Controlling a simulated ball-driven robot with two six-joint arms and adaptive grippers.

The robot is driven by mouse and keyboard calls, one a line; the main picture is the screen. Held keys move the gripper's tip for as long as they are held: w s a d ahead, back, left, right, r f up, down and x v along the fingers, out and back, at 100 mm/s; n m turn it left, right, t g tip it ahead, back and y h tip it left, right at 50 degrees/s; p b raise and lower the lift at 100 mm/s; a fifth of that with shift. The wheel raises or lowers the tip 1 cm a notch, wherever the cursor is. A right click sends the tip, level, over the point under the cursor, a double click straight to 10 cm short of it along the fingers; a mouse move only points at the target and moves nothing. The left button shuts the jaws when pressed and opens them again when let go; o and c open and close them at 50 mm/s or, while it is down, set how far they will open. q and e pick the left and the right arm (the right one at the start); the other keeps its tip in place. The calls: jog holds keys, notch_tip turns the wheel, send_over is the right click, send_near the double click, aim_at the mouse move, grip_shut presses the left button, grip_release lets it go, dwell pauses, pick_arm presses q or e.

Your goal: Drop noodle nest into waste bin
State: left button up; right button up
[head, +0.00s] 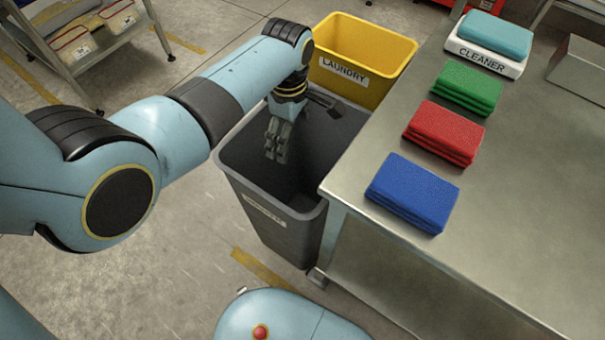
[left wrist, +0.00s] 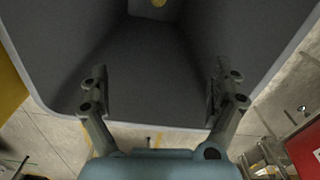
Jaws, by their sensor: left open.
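The grey waste bin (head: 240,158) stands on the floor beside the steel table, with a label on its front. My left gripper (head: 276,157) points down inside the bin's mouth. In the left wrist view my left gripper (left wrist: 160,92) is open, its two fingers wide apart with nothing between them. The grey bin walls (left wrist: 75,50) surround the view beyond the fingers. I cannot tell whether either is the noodle nest. My right gripper is not in view.
A yellow laundry bin (head: 355,55) stands just behind the waste bin. The steel table (head: 505,200) at right holds blue (head: 413,193), red (head: 444,132) and green (head: 467,87) cloth stacks and a cleaner tray (head: 487,58). A metal rack (head: 95,45) stands at upper left.

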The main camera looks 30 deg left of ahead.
pick_arm(q)
notch_tip(320, 180, up, 12)
dwell(0.4)
dwell(0.3)
